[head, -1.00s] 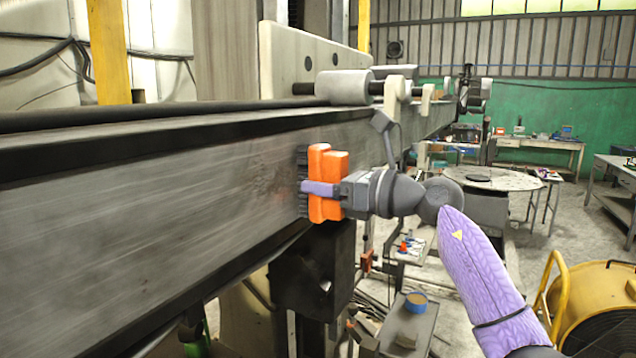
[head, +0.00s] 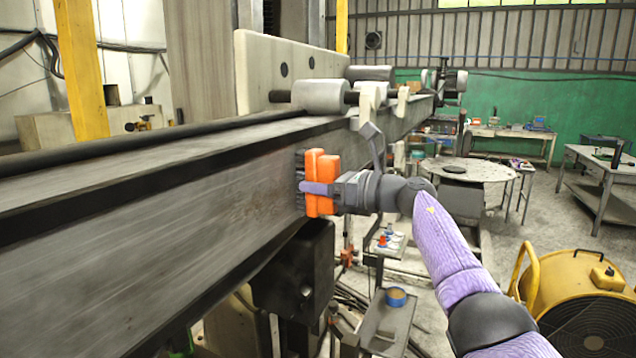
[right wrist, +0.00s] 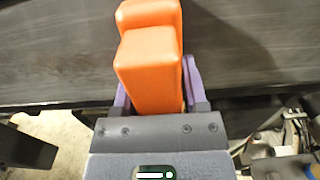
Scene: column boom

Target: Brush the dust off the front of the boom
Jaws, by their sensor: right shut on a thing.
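The boom (head: 130,205) is a long grey beam that runs from the near left to the far right in the head view. Its front face has a brownish dusty patch near the brush and pale streaks to the left. My right gripper (head: 318,188) is shut on an orange brush (head: 322,170) with dark bristles. The bristles face the boom's front and appear to touch it. In the right wrist view the orange brush (right wrist: 150,70) sits between the purple fingers, with the boom (right wrist: 50,50) behind it. The bristles are hidden there. My left gripper is not in view.
A roller (head: 320,96) and bracket sit on the boom's top edge. A dark box (head: 295,270) hangs below the boom. A tray stand (head: 390,322) and a yellow fan (head: 580,295) stand at the lower right. Tables are farther back.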

